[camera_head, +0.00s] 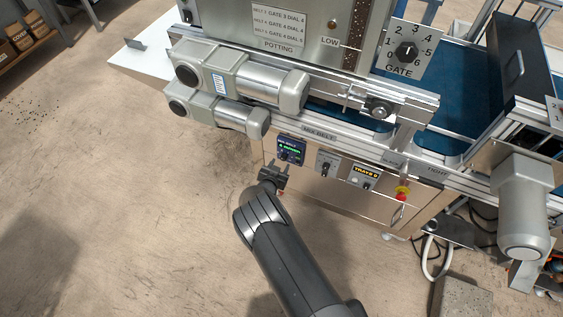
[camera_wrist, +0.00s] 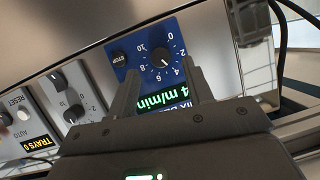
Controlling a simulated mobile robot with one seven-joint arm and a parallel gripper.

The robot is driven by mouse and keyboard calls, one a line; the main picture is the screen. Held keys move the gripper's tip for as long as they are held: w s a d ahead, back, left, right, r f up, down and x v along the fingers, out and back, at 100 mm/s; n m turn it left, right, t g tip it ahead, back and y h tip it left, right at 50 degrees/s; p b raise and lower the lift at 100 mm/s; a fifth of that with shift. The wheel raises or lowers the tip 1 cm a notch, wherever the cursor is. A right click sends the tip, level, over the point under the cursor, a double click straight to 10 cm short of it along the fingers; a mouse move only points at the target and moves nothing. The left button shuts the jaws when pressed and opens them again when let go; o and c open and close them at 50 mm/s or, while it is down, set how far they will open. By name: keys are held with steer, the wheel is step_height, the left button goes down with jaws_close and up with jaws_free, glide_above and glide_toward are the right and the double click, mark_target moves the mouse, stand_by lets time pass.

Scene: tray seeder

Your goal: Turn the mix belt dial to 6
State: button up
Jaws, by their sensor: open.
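The mix belt panel is a small blue box (camera_head: 291,149) on the machine's front, below the MIX-BELT label. In the wrist view the blue panel (camera_wrist: 136,58) appears upside down. Its round black dial (camera_wrist: 162,61) has numbers around it and a white pointer mark, and the green display (camera_wrist: 163,102) reads 4 m/min. The pointer's exact number is hard to read. My gripper (camera_head: 273,174) is open just in front of the panel. In the wrist view its two fingers (camera_wrist: 163,78) reach toward the dial, one on each side, apparently empty. I cannot tell whether they touch it.
A grey panel with a knob (camera_head: 326,164), the TRAYS box (camera_head: 364,177) and a red emergency button (camera_head: 402,190) sit right of the blue panel. Motor housings (camera_head: 228,113) stick out above left. A GATE dial (camera_head: 406,51) is higher up.

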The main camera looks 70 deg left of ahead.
mark_target(282, 159)
steer(key=shift+x, duration=1.65)
steer(key=shift+c, duration=0.5)
steer(key=c, duration=0.9)
